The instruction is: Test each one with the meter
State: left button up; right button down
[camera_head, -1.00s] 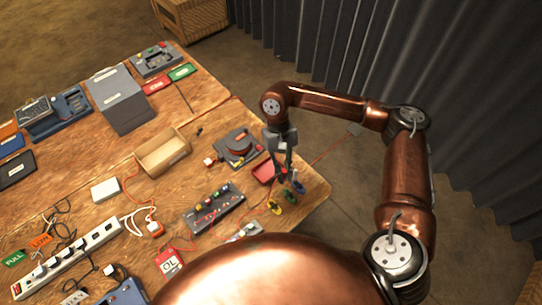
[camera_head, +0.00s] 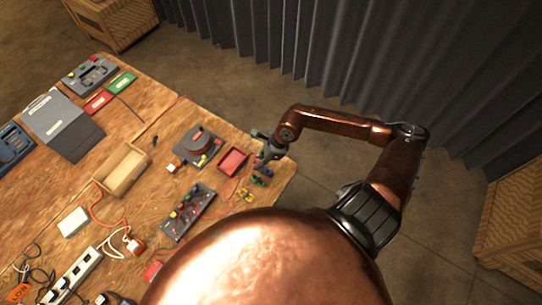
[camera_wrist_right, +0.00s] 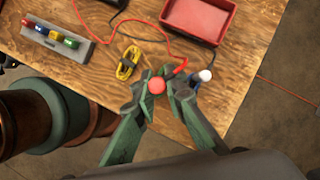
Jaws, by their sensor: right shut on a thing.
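My right gripper (camera_head: 264,152) is over the near right corner of the wooden table (camera_head: 140,225). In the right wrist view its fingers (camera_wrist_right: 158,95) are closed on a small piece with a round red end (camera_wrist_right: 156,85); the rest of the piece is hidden. Beside it lie a yellow coiled bundle (camera_wrist_right: 128,64) and a blue piece with a white end (camera_wrist_right: 204,77), partly behind a finger. A grey block (camera_head: 180,222) holds several coloured pieces, red, yellow, blue and green. I cannot make out the meter for certain. My left gripper is out of view.
A wooden box (camera_head: 121,170), a white box (camera_head: 72,222) and a power strip (camera_head: 70,279) lie farther left. Thin leads cross the table. Its right edge is close.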

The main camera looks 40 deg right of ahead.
jog(key=shift+s+d+f+m+t+h+b, duration=0.2)
jog(key=shift+d+f+m+t+h+b, duration=0.15)
jog(key=shift+d+f+m, duration=0.65)
jog(key=shift+s+d+f+m+t+h+b, duration=0.35)
jog(key=shift+d+f+m+b, duration=0.3)
jog(key=shift+m, duration=0.7)
jog(key=shift+s+d+f+m+t+h+b, duration=0.1)
jog(key=shift+d+f+m+t+h+b, duration=0.25)
jog(key=shift+d+f+m, duration=0.55)
jog(key=shift+f+m+b, duration=0.25)
jog(key=shift+f+b, duration=0.15)
jog(key=shift+w+f+b, duration=0.1)
jog(key=shift+f+b, duration=0.7)
jog(key=shift+f, duration=0.05)
dwell(0.7)
jog(key=c, duration=1.9)
grip_release()
jog(key=o, duration=0.3)
